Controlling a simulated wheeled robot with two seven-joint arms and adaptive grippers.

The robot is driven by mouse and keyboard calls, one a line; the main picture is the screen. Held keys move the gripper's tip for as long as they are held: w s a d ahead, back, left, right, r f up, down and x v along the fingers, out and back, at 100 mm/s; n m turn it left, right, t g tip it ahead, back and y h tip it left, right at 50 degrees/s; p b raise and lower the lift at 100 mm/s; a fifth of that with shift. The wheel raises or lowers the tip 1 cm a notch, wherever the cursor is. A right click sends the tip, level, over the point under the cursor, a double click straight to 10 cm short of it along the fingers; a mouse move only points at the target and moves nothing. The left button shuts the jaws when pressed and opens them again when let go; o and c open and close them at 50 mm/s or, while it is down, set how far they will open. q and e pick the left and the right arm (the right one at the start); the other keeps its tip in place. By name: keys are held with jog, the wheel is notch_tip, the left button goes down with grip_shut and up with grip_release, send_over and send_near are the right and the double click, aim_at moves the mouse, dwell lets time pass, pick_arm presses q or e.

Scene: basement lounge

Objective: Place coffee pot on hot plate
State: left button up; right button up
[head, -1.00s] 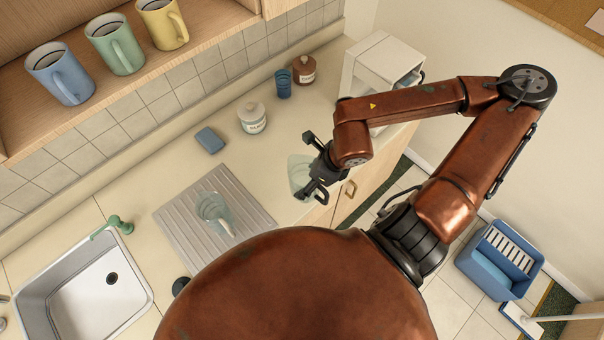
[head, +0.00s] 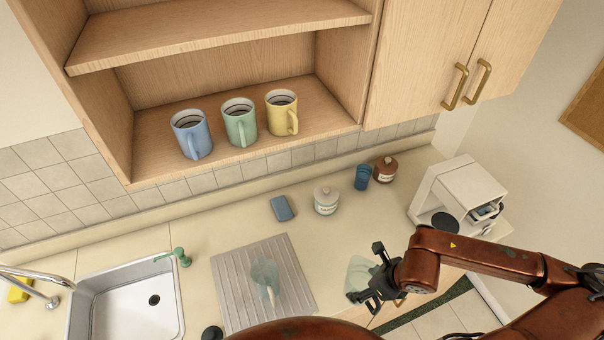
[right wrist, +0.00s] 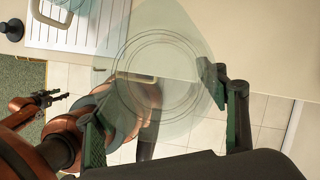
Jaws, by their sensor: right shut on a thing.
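The coffee pot (head: 361,271) is a clear, greenish glass vessel near the counter's front edge. My right gripper (head: 371,282) is shut on it. In the right wrist view the pot (right wrist: 165,75) is see-through, with round rings, between my right gripper's fingers (right wrist: 155,110). The head view does not clearly show whether its base touches the counter. The hot plate (head: 445,222) is a dark disc low in the white coffee maker (head: 461,177), right of the gripper. My left gripper (right wrist: 48,99) shows small at the left of the right wrist view; its jaws are unclear.
A glass pitcher (head: 265,280) stands on the ridged drainboard (head: 229,270), beside the sink (head: 120,300). A white jar (head: 326,201), blue cup (head: 362,177), brown jar (head: 385,169) and blue sponge (head: 282,208) sit behind. Clear counter lies before the coffee maker.

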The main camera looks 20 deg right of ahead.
aim_at(350, 275)
jog(key=shift+w+d+f+n+b, duration=0.1)
jog(key=shift+w+f+n+b, duration=0.2)
jog(key=shift+f+n, duration=0.15)
jog(key=w+f+n+g+b, duration=0.1)
jog(key=n, duration=0.2)
jog(key=w+a+f+n+g+y+b, duration=0.1)
jog(key=w+f+n, duration=0.1)
jog(key=n, duration=0.1)
jog(key=w+f+n+g+y+b, duration=0.1)
jog(key=w+f+n+b, duration=0.1)
jog(key=n, duration=0.1)
jog(key=shift+w+a+f, duration=0.1)
jog(key=shift+a+f, duration=0.1)
pick_arm(q)
notch_tip(350, 275, down, 12)
jog(key=s+b, duration=0.1)
jog(key=b, duration=0.5)
jog(key=shift+r+b, duration=0.25)
jog(key=shift+b, duration=0.15)
pick_arm(e)
jog(key=w+a+n+g+h, duration=0.2)
jog(key=w+a+n, duration=0.1)
jog(key=n, duration=0.7)
jog(key=w+a+n+g+h, duration=0.2)
jog(key=w+a+n+g, duration=0.1)
jog(key=n, duration=0.7)
jog(key=shift+w+n+g, duration=0.3)
jog(key=shift+w+n, duration=0.05)
jog(key=shift+w, duration=0.05)
